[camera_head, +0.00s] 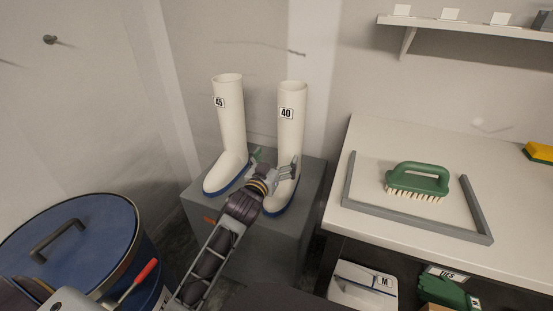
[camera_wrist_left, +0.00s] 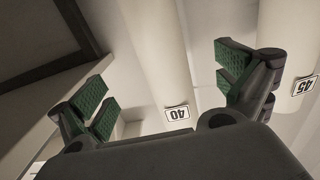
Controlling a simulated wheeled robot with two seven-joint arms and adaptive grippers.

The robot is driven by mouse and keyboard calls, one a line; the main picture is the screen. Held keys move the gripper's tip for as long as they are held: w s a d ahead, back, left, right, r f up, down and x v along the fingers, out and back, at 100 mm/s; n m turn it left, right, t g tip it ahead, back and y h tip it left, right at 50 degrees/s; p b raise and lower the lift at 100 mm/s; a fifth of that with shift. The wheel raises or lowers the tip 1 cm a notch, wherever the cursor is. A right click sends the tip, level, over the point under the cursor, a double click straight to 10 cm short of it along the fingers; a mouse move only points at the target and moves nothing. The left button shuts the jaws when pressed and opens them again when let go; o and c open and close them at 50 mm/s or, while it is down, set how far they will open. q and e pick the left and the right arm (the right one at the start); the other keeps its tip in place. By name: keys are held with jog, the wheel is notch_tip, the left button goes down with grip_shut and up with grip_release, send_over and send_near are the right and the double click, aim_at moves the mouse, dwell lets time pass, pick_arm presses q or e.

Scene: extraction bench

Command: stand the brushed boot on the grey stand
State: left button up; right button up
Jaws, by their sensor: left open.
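A white boot labelled 40 (camera_head: 292,132) and a white boot labelled 45 (camera_head: 231,125), both with blue soles, stand upright side by side on the grey stand (camera_head: 286,238). My left gripper (camera_head: 275,163) is open low in front of the 40 boot, partly covering its foot. In the left wrist view, the 40 boot's shaft (camera_wrist_left: 155,50) shows between the open green-padded fingers (camera_wrist_left: 162,86). The 45 boot (camera_wrist_left: 288,25) is behind the right finger. I cannot tell whether the fingers touch the boot. My right gripper is not in view.
A green brush (camera_head: 418,178) lies on the white counter (camera_head: 400,140) inside a grey frame (camera_head: 420,226). A blue lidded drum (camera_head: 95,225) stands at the left. Walls close in behind the stand. Green gloves (camera_head: 443,292) and a white box (camera_head: 362,284) sit under the counter.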

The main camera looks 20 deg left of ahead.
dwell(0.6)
pick_arm(q)
jog(key=g, duration=0.4)
send_over(273, 205)
notch_tip(273, 205, down, 10)
jog(key=shift+f, duration=0.1)
jog(key=s+f+g, duration=0.1)
jog(key=s+f, duration=0.1)
jog(key=s+d+f+g, duration=0.1)
jog(key=s+f, duration=0.1)
jog(key=f, duration=0.1)
jog(key=s+f+g, duration=0.1)
jog(key=s+f, duration=0.1)
jog(key=s, duration=0.1)
jog(key=shift+d+f+m, duration=0.25)
jog(key=shift+f+m, duration=0.05)
jog(key=shift+f, duration=0.05)
jog(key=s+d+f+g, duration=0.2)
jog(key=s+f+g, duration=0.1)
jog(key=s, duration=0.6)
jog(key=s+d+f+m+g+h, duration=0.1)
jog(key=s+f+g, duration=0.3)
jog(key=s, duration=0.5)
notch_tip(273, 205, down, 2)
jog(key=shift+s+d+f+m+h, duration=0.1)
jog(key=shift+s+d+m+h, duration=0.05)
jog(key=shift+d+m+h, duration=0.2)
jog(key=shift+f+p, duration=0.1)
jog(key=shift+p, duration=0.25)
